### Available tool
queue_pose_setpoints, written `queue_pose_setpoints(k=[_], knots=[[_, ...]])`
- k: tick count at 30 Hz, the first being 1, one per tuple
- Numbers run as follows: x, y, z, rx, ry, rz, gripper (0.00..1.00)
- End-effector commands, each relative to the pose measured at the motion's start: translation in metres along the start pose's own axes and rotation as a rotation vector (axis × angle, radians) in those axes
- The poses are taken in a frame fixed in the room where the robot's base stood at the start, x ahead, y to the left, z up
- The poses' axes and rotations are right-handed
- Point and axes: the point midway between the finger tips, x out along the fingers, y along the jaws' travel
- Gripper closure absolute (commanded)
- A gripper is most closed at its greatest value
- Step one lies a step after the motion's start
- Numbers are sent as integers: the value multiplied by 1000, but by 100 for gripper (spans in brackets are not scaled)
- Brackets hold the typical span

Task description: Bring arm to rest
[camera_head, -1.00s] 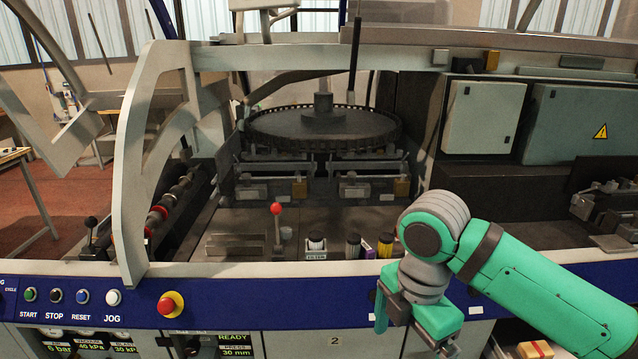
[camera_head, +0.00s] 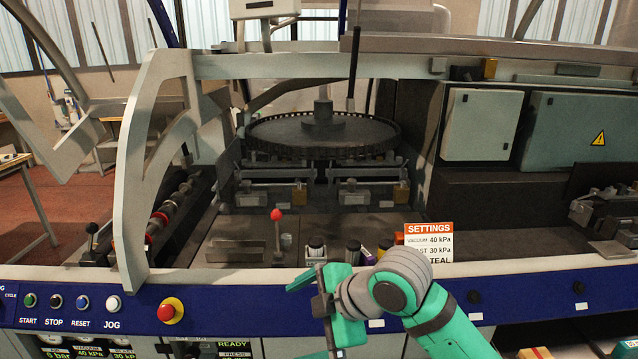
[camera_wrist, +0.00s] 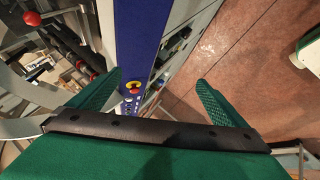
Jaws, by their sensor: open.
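My green and grey arm reaches in from the bottom right of the head view and bends in front of the machine's blue front rail (camera_head: 230,312). My gripper (camera_head: 310,318) is at its end, turned to the left, in front of the rail. In the wrist view my gripper (camera_wrist: 158,96) has its two green fingers wide apart with nothing between them. The blue rail and its buttons show beyond the gap.
A settings card (camera_head: 428,241) stands on the machine to the right of several small bottles. A red-knobbed lever (camera_head: 276,215) stands to their left. A red emergency button (camera_head: 170,310) is on the rail. Open red floor (camera_wrist: 235,50) lies beside the machine.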

Motion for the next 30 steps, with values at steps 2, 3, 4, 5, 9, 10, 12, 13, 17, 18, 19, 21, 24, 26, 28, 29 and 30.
queue_pose_setpoints(k=[2, 3, 4, 5, 9, 10, 12, 13, 17, 18, 19, 21, 24, 26, 28, 29, 30], knots=[[14, 12, -19, 40, 82, 77, 3], [19, 18, -26, 62, 116, 116, 3], [22, 23, -32, 79, 143, 145, 3], [25, 27, -37, 97, 169, 172, 3], [36, 45, -58, 192, 288, 295, 3], [38, 48, -62, 214, 314, 321, 3], [42, 55, -69, 269, 369, 377, 3], [43, 58, -71, 294, 392, 402, 3], [49, 65, -77, 406, 485, 500, 3], [50, 67, -78, 442, 510, 530, 3], [51, 68, -78, 470, 531, 550, 3], [55, 68, -77, 536, 571, 598, 3], [60, 66, -74, 631, 624, 662, 3], [64, 62, -70, 690, 650, 699, 3], [68, 57, -65, 760, 676, 741, 3], [71, 54, -63, 789, 686, 756, 3], [74, 49, -59, 829, 697, 779, 3]])
